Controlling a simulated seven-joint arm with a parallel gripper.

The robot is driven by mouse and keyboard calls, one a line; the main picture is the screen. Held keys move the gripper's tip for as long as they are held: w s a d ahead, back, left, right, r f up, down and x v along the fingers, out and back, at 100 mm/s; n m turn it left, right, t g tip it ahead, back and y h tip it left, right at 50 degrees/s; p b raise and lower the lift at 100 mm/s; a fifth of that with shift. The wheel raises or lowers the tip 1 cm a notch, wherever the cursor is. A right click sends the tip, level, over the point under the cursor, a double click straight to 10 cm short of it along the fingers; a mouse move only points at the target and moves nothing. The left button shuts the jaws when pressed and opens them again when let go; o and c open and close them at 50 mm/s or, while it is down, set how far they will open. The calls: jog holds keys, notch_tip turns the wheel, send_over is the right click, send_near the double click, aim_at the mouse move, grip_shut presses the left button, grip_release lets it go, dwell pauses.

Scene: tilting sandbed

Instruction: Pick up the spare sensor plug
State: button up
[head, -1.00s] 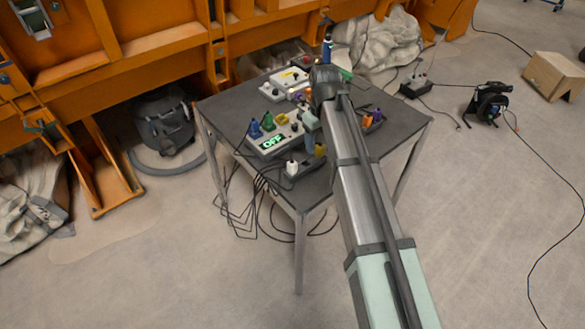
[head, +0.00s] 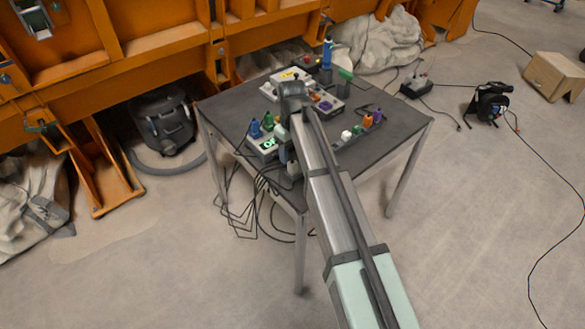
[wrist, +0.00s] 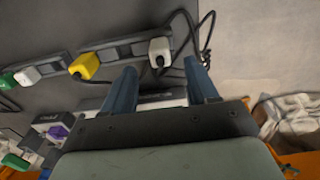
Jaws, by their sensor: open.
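My gripper (wrist: 162,78) is open in the wrist view, its two blue fingers apart with nothing held between them. A white plug (wrist: 160,50) sits at the end of a dark socket strip (wrist: 122,50), just beyond the fingertips and between them in the picture. A yellow plug (wrist: 84,65) sits further left on the same strip. I cannot tell which plug is the spare sensor plug. In the head view my arm hides my fingertips and the near plugs.
The dark table (head: 405,125) also holds a control box with a green display (head: 268,145), blue (head: 255,129) and green (head: 268,121) plugs, and a blue bottle (head: 327,52). Black cables hang off the left edge. The table's right side is mostly clear.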

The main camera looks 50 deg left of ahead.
aim_at(294, 161)
jog(key=shift+d+f, duration=0.15)
jog(key=shift+f, duration=1.25)
jog(key=shift+d+f, duration=0.15)
jog(key=shift+f, duration=1.2)
jog(key=shift+c, duration=0.4)
grip_shut()
jog(key=shift+r, duration=0.1)
notch_tip(294, 161, up, 9)
jog(key=shift+f, duration=0.1)
jog(key=shift+w+r, duration=0.15)
jog(key=shift+r, duration=0.1)
jog(key=w+a, duration=0.5)
jog(key=a, duration=0.5)
jog(key=w+a+r, duration=0.1)
jog(key=w+a, duration=0.5)
jog(key=a, duration=0.4)
jog(key=shift+w+a+r, duration=0.15)
jog(key=shift+w+a, duration=0.1)
jog(key=shift+w, duration=0.05)
